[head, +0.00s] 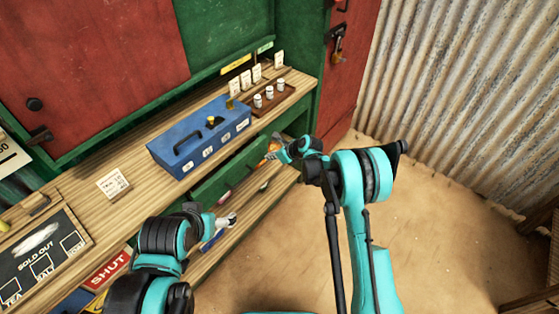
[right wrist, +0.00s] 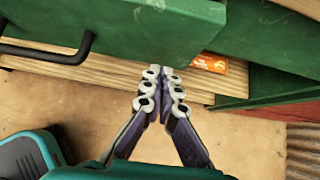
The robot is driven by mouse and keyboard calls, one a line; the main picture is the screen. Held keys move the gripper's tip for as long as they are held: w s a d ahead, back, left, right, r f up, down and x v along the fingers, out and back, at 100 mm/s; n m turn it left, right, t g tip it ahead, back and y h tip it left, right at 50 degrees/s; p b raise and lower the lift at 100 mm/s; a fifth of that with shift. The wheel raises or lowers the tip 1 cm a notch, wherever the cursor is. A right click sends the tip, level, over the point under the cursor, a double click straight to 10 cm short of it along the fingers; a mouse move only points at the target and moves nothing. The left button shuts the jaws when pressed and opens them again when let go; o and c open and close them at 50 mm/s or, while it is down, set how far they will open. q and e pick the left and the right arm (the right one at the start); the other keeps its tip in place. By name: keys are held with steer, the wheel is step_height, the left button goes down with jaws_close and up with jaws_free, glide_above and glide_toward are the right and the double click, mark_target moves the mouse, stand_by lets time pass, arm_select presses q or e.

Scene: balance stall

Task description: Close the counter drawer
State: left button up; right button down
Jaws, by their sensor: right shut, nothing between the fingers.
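The green counter drawer (head: 232,172) is under the wooden counter in the head view. Its green front (right wrist: 120,22) fills the top of the right wrist view, with a black bar handle (right wrist: 62,57) at left. The drawer's right edge stands apart from the green frame, but how far it is out is hard to tell. My right gripper (head: 271,155) is at the drawer's right end; in the right wrist view its fingers (right wrist: 164,74) are together and empty, tips close to the front's lower edge. My left gripper (head: 232,220) is low before the counter, its fingers too small to judge.
A blue box (head: 190,150) and a tray with small white jars (head: 268,97) stand on the counter (head: 85,180). An orange packet (right wrist: 210,63) shows beside the drawer. A shelf lies below. Sandy floor (head: 450,245) is free at right, before a corrugated wall (head: 460,90).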

mark_target(261, 147)
steer(key=shift+w+a, duration=0.6)
steer(key=shift+a, duration=0.2)
steer(key=shift+r, duration=0.1)
steer(key=w+a, duration=0.1)
steer(key=a, duration=0.1)
steer(key=w+a+b, duration=0.1)
steer(key=w+a, duration=0.1)
steer(key=shift+w+r, duration=0.1)
